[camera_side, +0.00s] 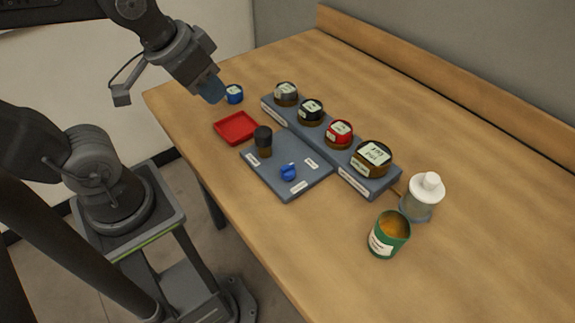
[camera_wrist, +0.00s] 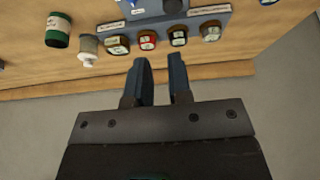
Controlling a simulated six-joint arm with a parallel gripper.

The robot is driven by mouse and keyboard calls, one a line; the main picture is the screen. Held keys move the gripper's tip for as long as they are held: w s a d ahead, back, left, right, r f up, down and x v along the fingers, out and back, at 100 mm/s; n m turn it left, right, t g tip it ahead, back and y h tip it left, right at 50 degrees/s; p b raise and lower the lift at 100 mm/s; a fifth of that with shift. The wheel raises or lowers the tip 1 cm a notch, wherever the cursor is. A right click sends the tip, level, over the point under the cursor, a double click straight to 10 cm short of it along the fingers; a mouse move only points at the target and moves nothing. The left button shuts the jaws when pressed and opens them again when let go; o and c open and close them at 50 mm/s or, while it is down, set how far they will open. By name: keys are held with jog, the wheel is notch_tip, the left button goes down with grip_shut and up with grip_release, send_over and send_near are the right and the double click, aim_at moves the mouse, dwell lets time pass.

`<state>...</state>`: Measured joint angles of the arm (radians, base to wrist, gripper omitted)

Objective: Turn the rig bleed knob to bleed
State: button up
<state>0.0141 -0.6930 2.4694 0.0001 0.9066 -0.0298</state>
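The blue knob (camera_side: 288,172) sits on the flat grey-blue rig plate (camera_side: 285,188), near its front right part, with small white labels around it. The label text is too small to read. A dark cylinder with a brownish lower part (camera_side: 263,141) stands on the plate's left part. My gripper (camera_side: 213,92) is up and to the left of the plate, near the blue jar, well apart from the knob. In the wrist view my gripper (camera_wrist: 161,62) has its two fingers apart with nothing between them. The rig is mostly cut off at that view's top edge.
A raised rack behind the plate holds jars: grey (camera_side: 286,94), black (camera_side: 311,111), red (camera_side: 339,134) and a larger brown one (camera_side: 372,158). A red tray (camera_side: 236,127), blue jar (camera_side: 234,94), pump bottle (camera_side: 422,198) and green can (camera_side: 389,233) stand around. The right tabletop is clear.

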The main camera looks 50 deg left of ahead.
aim_at(288, 166)
jog(key=o, duration=0.4)
jog(key=w+d, duration=0.1)
jog(key=w+f+g, duration=0.1)
jog(key=w, duration=0.1)
jog(key=w+d+f+n+g, duration=0.1)
jog(key=w, duration=0.1)
jog(key=shift+w+d, duration=0.2)
jog(key=shift+d, duration=0.1)
jog(key=o, duration=0.3)
jog(key=w+d+f+g, duration=0.1)
jog(key=w+d+f+n+g, duration=0.1)
jog(key=w+f, duration=0.1)
jog(key=w+d+f+g, duration=0.1)
jog(key=w+f, duration=0.1)
jog(key=shift+w+d+f, duration=0.1)
jog(key=shift+d+f, duration=0.1)
jog(key=shift+d, duration=0.2)
jog(key=shift+o, duration=0.2)
notch_tip(288, 166, down, 14)
jog(key=shift+w+f, duration=0.1)
jog(key=shift+c, duration=0.2)
jog(key=c, duration=0.9)
